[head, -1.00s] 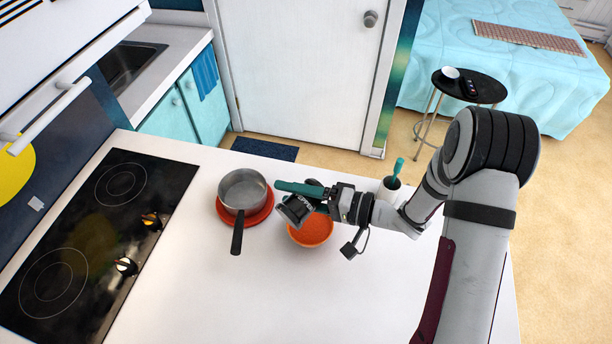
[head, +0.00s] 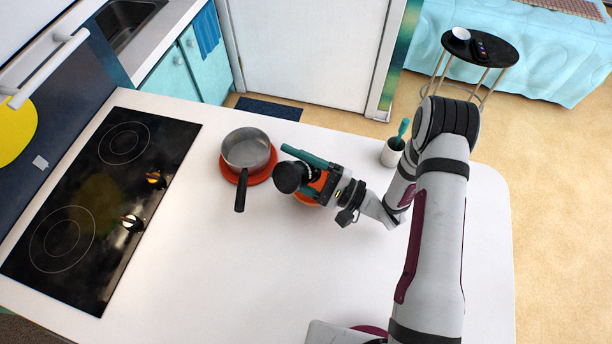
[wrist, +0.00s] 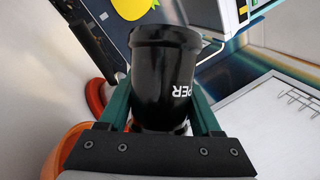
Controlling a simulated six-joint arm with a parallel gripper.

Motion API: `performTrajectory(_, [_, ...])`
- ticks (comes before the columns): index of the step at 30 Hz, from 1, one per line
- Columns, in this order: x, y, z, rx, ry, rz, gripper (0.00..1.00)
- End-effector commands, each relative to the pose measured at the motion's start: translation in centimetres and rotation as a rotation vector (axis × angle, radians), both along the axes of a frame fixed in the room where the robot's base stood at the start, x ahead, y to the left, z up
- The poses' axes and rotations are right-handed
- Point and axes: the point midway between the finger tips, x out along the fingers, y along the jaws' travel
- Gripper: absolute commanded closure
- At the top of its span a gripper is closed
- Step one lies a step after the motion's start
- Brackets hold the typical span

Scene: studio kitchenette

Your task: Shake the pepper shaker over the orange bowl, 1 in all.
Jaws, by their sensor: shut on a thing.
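My gripper (head: 298,170) is shut on the black pepper shaker (head: 287,179). The shaker is tipped well over from upright, with its round black end toward the head camera. In the wrist view the shaker (wrist: 165,75) sits between the teal fingers, its white lettering partly showing. The orange bowl (head: 304,199) is on the white counter below my gripper, mostly hidden by the gripper and shaker. Part of its rim shows at the lower left of the wrist view (wrist: 62,148). I cannot tell whether anything falls from the shaker.
A grey saucepan (head: 246,150) stands on a red-orange round mat (head: 262,176) left of the bowl. A black cooktop (head: 100,200) is at the far left. A white cup (head: 391,153) with a teal utensil stands behind my arm. The front counter is clear.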

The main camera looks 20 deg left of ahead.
Motion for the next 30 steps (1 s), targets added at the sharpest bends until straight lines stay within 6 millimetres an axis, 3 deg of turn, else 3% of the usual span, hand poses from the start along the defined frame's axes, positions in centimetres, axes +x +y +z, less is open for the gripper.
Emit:
performTrajectory(3, [0.0,0.0,-0.9,0.0,-0.001,0.001,0.99])
performTrajectory(13, [0.0,0.0,-0.8,0.0,-0.002,0.0,0.99])
performTrajectory(22, [0.0,0.0,2.0,0.001,-0.004,0.001,0.99])
performTrajectory(30, [0.0,0.0,2.4,0.0,-0.001,0.001,0.99])
